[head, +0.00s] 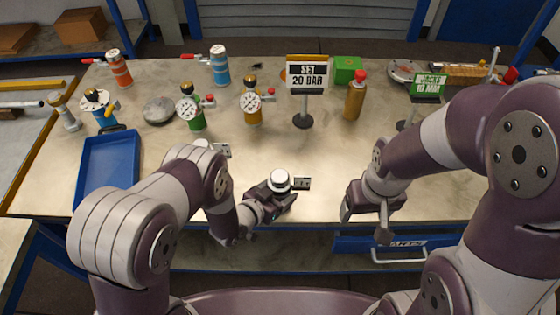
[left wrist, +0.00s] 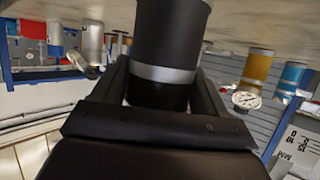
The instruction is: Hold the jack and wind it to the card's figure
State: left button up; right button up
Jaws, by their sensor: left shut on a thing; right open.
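My left gripper (head: 272,197) is shut on a jack (head: 280,180) near the table's front edge; its white round top shows above the jaws. In the left wrist view the jack is a dark cylinder with a silver band (left wrist: 165,75) between the fingers. A small scale plate (head: 302,184) stands beside it and shows large with "MM" in the left wrist view (left wrist: 298,143); I cannot read its setting. The green card (head: 430,84) reads "JACKS 10 MM". My right gripper (head: 365,219) is open and empty, to the right of the jack. A second jack (head: 202,143) is mostly hidden behind my left arm.
Another card (head: 307,77) reads "SET 20 BAR". Several coloured vessels with gauges, such as a green one (head: 190,112) and an orange one (head: 252,108), stand behind. A blue tray (head: 107,165) lies at left, a bottle (head: 355,97) behind. The table between jack and right gripper is clear.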

pick_arm(q)
jog(key=shift+s+f, duration=0.2)
jog(key=shift+f, duration=0.05)
